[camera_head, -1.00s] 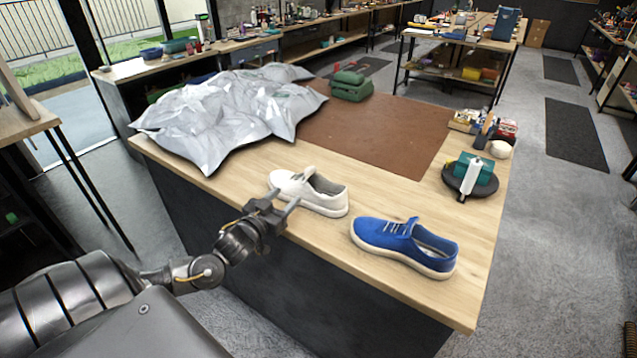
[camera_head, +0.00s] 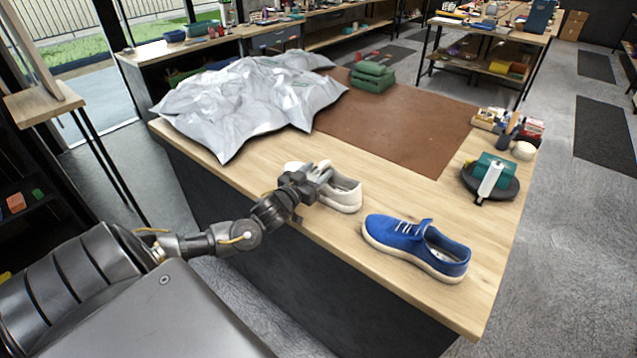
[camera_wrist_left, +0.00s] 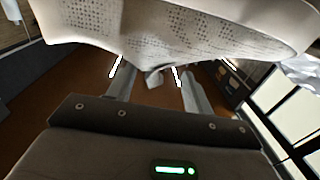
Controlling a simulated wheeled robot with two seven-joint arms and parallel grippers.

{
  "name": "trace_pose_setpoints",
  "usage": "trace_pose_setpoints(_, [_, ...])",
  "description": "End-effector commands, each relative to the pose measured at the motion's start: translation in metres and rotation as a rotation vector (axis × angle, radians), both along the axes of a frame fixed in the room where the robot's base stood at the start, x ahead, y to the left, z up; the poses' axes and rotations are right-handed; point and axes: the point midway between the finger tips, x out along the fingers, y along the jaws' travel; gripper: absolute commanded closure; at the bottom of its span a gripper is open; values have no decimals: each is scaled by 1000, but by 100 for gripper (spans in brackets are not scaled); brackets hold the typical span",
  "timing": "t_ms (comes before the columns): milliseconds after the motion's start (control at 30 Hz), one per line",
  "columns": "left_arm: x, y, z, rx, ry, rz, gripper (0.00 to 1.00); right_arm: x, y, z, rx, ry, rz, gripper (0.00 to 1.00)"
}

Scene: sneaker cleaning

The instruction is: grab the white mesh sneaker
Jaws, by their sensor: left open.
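The white mesh sneaker (camera_head: 345,198) is on the wooden bench top, left of a blue sneaker (camera_head: 415,246). My left gripper (camera_head: 322,172) is at the white sneaker and covers its middle. In the left wrist view the perforated upper of the white sneaker (camera_wrist_left: 185,22) spans the top of the picture, very close. The two fingers of my left gripper (camera_wrist_left: 152,85) are apart there and reach up to the shoe. A small pale part of the shoe shows between them. The fingertips are partly hidden, and I cannot tell whether they touch it. My right gripper is not in view.
A crumpled silver sheet (camera_head: 245,100) covers the bench's back left. A round dark stand with a white bottle (camera_head: 489,180) is at the right. The front bench edge is close to both shoes.

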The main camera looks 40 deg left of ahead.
Motion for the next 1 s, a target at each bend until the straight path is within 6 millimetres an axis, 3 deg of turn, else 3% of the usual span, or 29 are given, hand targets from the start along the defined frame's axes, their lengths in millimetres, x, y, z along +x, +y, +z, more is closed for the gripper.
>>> trace_pose_setpoints(200, [29,3,7,2,-1,2,49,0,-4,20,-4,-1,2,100])
trace_pose_setpoints(333, [45,4,4,0,-2,2,49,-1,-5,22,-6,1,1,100])
trace_pose_setpoints(667, [50,5,1,1,0,1,50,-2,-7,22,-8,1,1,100])
trace_pose_setpoints(1000, [50,5,1,1,0,1,94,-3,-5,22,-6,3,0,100])
